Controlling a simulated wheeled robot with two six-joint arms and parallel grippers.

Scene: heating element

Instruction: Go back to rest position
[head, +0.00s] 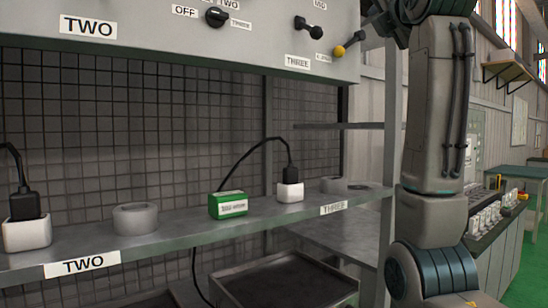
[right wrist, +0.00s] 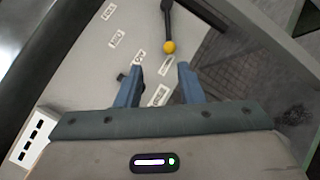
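My right arm rises at the right of the head view, its gripper end cut off by the top edge. In the right wrist view my right gripper (right wrist: 158,82) is open, with two blue-grey fingers apart and nothing between them. A lever with a yellow ball knob (right wrist: 170,47) lies beyond the fingertips, with a visible gap. My left gripper is in neither view.
A grey control panel (head: 150,40) with a black rotary switch (head: 216,17) and a black lever (head: 309,28) hangs above a shelf (head: 180,238). The shelf bears a green box (head: 228,205), white plug blocks (head: 27,232) and a grey ring (head: 135,217). A post (head: 390,160) stands beside my arm.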

